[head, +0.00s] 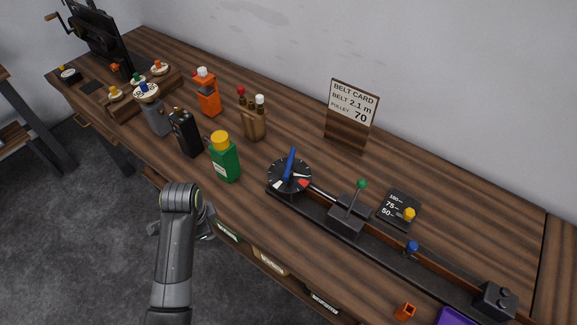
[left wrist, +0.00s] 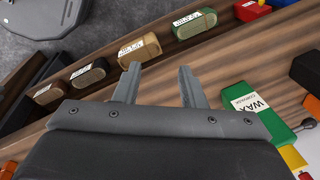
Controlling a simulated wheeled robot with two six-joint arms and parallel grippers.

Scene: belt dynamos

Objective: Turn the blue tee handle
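A small blue handle (head: 144,87) stands on a white round disc at the back left, just above a grey bottle; its exact shape is too small to tell. Similar yellow (head: 115,92), green (head: 137,78) and orange (head: 158,67) handles on discs are near it. A blue lever (head: 291,160) also stands up from a black dial (head: 283,183) mid-bench. My left gripper is mostly hidden behind its own arm in the head view, low by the bench's front edge. In the left wrist view its fingers (left wrist: 159,83) are apart and empty, away from both blue parts. My right gripper is not in view.
A green bottle (head: 224,162), black bottle (head: 185,134), grey bottle (head: 158,119) and orange bottle (head: 208,96) stand on the bench. A green-knobbed lever (head: 361,184) stands right of the dial.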

